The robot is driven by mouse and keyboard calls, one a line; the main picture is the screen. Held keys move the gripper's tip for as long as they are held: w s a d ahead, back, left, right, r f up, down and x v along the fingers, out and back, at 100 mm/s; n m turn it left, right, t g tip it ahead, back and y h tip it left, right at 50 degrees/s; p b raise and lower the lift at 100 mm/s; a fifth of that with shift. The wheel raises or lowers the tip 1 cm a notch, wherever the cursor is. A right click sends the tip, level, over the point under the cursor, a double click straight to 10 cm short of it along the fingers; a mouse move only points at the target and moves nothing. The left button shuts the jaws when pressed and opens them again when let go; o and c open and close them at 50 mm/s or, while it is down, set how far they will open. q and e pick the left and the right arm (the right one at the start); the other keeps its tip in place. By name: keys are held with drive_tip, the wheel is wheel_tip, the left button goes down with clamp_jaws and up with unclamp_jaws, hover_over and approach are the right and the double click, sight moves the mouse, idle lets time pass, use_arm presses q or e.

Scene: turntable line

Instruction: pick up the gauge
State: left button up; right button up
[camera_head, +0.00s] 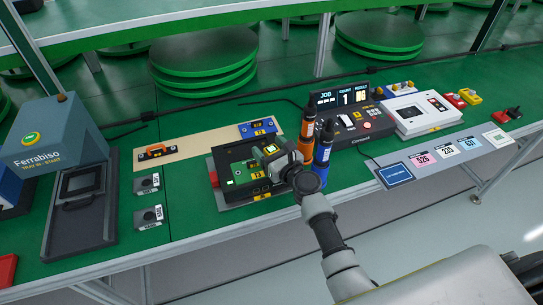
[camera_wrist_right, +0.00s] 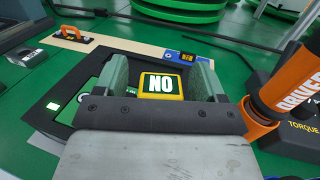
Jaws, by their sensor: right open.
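A yellow-edged block with a dark face marked NO, seemingly the gauge (camera_wrist_right: 161,86), shows between the fingers of my right gripper (camera_wrist_right: 162,72) in the right wrist view. The green fingers stand apart on either side of it, with gaps visible. In the head view my right gripper (camera_head: 280,155) is low over the black fixture (camera_head: 232,200) with the green board (camera_head: 236,170). Part of the gauge (camera_head: 270,150) shows there beside the fingers; its lower part is hidden. My left gripper is not in view.
An orange driver (camera_head: 307,130) and a blue driver (camera_head: 323,148) stand close right of my gripper. Behind is a tan strip (camera_head: 205,138) with an orange-handled tool (camera_head: 157,152) and a blue tool (camera_head: 258,128). A counter box (camera_head: 350,125) stands to the right.

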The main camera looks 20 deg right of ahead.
drive_tip(key=shift+w+a, duration=0.15)
drive_tip(key=shift+w, duration=0.35)
drive_tip(key=shift+s, duration=0.1)
drive_tip(key=c, duration=1.2)
wheel_tip(320, 180, up, 10)
drive_tip(key=p, duration=0.6)
